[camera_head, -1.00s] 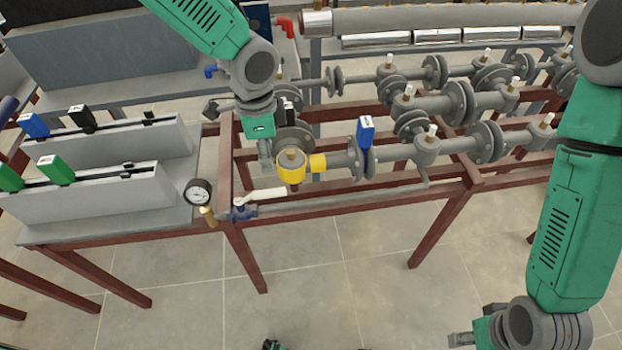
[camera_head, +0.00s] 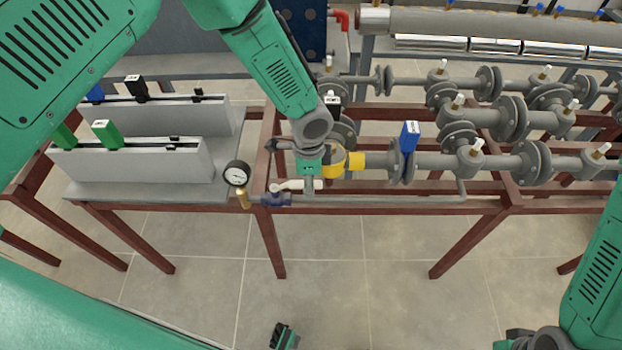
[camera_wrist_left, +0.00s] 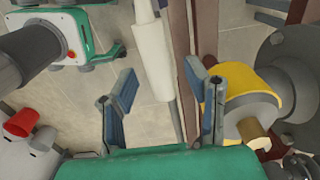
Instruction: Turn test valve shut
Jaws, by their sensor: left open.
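The test valve has a blue body (camera_head: 275,199) and a white lever handle (camera_head: 288,186), on the thin pipe beside the pressure gauge. The handle lies roughly along the pipe, pointing right. My left gripper (camera_head: 308,186) is over the handle's right part and hides some of it. In the left wrist view the white handle (camera_wrist_left: 152,50) runs between the two open, blue-grey fingers of the left gripper (camera_wrist_left: 162,100); contact cannot be told. My right gripper (camera_head: 507,343) is at the bottom right edge, partly cut off, its fingers unclear.
A pressure gauge (camera_head: 237,173) stands just left of the valve. A yellow fitting (camera_head: 357,161) and a flanged pipe with a blue-tagged valve (camera_head: 410,136) lie close on the right. The dark red frame (camera_head: 268,245) runs below.

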